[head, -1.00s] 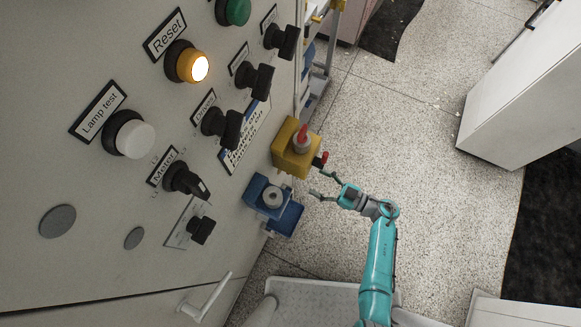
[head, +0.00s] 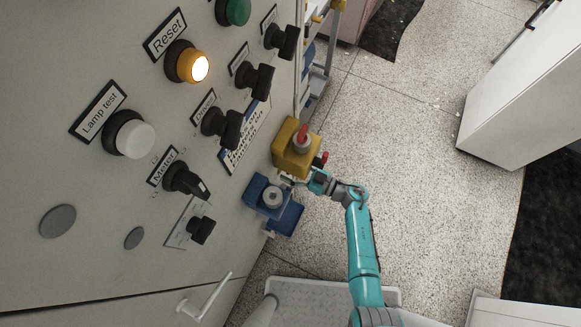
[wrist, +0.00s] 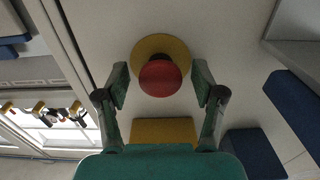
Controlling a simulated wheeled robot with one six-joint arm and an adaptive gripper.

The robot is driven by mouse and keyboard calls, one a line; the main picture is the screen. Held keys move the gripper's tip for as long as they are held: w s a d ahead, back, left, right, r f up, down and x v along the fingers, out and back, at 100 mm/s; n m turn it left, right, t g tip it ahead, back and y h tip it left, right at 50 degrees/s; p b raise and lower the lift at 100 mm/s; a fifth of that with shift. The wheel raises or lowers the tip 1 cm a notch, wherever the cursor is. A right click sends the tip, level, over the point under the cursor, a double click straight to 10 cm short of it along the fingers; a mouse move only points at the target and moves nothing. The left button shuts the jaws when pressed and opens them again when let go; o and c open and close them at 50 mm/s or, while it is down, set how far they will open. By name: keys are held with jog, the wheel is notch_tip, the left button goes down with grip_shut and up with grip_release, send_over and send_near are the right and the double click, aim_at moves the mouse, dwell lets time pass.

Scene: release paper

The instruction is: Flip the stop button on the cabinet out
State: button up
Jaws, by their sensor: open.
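The stop button, a round red knob (wrist: 160,80) on a yellow disc (wrist: 160,44), is on the pale cabinet face in the wrist view. My gripper (wrist: 160,75) is open, with one finger on each side of the red knob. Gaps show between the knob and both fingers. In the head view my gripper (head: 290,180) is close to the cabinet (head: 90,220), between a yellow box (head: 289,158) and a blue box (head: 258,190). I cannot make out this button in the head view; the boxes seem to hide it.
Black knobs (head: 222,123) and a lit yellow button (head: 187,63) stand out from the panel. A white cabinet (head: 515,100) stands at right. Open floor (head: 430,200) lies beside my arm.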

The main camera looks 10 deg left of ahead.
jog(key=shift+a, duration=0.2)
grip_shut()
jog(key=shift+v, duration=0.9)
grip_release()
jog(key=shift+d, duration=0.1)
jog(key=v, duration=1.2)
